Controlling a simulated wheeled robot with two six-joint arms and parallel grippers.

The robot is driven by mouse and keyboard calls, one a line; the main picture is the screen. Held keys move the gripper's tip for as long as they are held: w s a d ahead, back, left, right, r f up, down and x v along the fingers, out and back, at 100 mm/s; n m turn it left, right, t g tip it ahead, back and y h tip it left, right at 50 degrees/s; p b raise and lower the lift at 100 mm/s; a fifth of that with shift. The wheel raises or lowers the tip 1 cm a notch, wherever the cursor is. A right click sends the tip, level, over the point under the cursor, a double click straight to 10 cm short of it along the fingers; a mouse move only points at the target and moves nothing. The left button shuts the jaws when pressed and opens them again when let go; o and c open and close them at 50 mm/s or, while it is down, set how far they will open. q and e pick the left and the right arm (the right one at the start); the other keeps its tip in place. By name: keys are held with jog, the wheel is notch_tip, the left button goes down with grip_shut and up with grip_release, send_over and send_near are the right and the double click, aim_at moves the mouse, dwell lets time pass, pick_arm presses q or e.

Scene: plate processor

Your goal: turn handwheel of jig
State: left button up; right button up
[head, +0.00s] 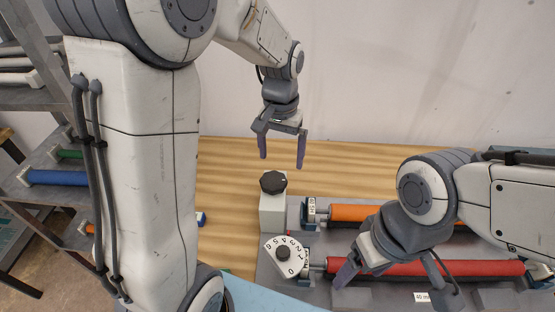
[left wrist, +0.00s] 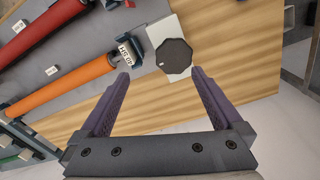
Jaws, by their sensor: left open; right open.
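The jig's black handwheel (head: 273,182) sits on top of a light grey block (head: 272,212) at the left end of the jig. It also shows in the left wrist view as a dark knob (left wrist: 174,56) with a small pale mark, ahead of the fingertips. My left gripper (head: 282,158) is open and empty, above and slightly behind the handwheel, fingers pointing down, apart from it. In the left wrist view the handwheel lies beyond the two fingers (left wrist: 160,75), nearer the right one. My right gripper (head: 385,278) is open, low by the red roller (head: 460,268); its fingertips are partly hard to make out.
A numbered dial plate (head: 285,256) stands in front of the handwheel block. An orange roller (head: 355,213) lies behind the red roller on the grey jig base (head: 310,238). A grey rack (head: 40,160) with rollers stands at left. Bare wooden table (head: 225,160) lies left of the block.

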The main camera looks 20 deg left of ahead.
aim_at(274, 179)
pick_arm(q)
jog(key=shift+n, duration=0.4)
jog(key=f, duration=0.3)
jog(key=w+a+f+p, duration=0.1)
jog(key=f, duration=0.3)
jog(key=a+f, duration=0.1)
jog(key=f, duration=0.2)
jog(key=shift+w+a+f+p, duration=0.25)
jog(key=shift+w+f+p, duration=0.05)
jog(key=c, duration=1.1)
